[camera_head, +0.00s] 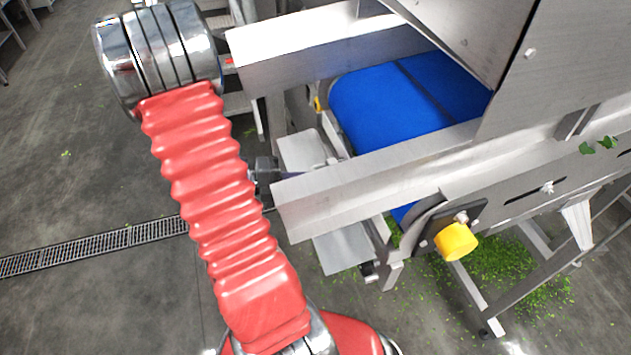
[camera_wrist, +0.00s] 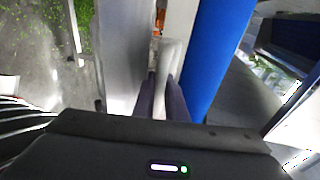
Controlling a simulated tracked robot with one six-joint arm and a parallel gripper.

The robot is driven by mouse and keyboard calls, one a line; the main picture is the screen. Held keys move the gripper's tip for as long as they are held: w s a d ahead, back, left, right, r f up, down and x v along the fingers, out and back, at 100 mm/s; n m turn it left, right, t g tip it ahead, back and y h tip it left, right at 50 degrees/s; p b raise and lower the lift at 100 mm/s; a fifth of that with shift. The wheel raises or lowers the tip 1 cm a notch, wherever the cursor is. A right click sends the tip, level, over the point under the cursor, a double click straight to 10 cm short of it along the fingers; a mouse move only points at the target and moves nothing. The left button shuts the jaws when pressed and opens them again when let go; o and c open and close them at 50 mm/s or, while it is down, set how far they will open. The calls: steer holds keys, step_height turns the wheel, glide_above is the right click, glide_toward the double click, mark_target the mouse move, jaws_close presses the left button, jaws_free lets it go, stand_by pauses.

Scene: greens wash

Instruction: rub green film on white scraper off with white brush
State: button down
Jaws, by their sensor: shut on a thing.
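In the wrist view, the dark fingers of my gripper (camera_wrist: 160,98) are shut on the white brush (camera_wrist: 167,62), a pale, blurred shape pointing away from me. A white strip (camera_wrist: 182,18), which looks like the scraper, runs along the edge of the blue belt (camera_wrist: 212,50). The brush's far end overlaps the strip in the picture; I cannot tell if they touch. I cannot make out green film on it. In the head view, my gripper (camera_head: 265,174) shows only in part beside the conveyor frame, behind my red-sleeved arm. Brush and scraper are not clear there.
The conveyor's steel side rail (camera_head: 375,180) runs close to my gripper, with the blue belt (camera_head: 400,105) behind it. A yellow knob (camera_head: 456,241) sticks out of the frame. Green leaf bits (camera_head: 500,265) litter the floor below. Open floor with a drain grate (camera_head: 95,246) lies left.

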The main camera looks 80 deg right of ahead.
steer(key=shift+s+a, duration=0.6)
steer(key=shift+a, duration=0.25)
steer(key=shift+s+a, duration=0.6)
steer(key=shift+a, duration=0.25)
steer(key=shift+s+a, duration=0.45)
steer(key=shift+a, duration=0.45)
steer(key=shift+s+a, duration=0.45)
steer(key=shift+a, duration=0.4)
steer(key=shift+s+d, duration=0.1)
steer(key=shift+w+d, duration=0.55)
steer(key=shift+d, duration=0.3)
steer(key=shift+w+d, duration=0.55)
steer(key=shift+d, duration=0.3)
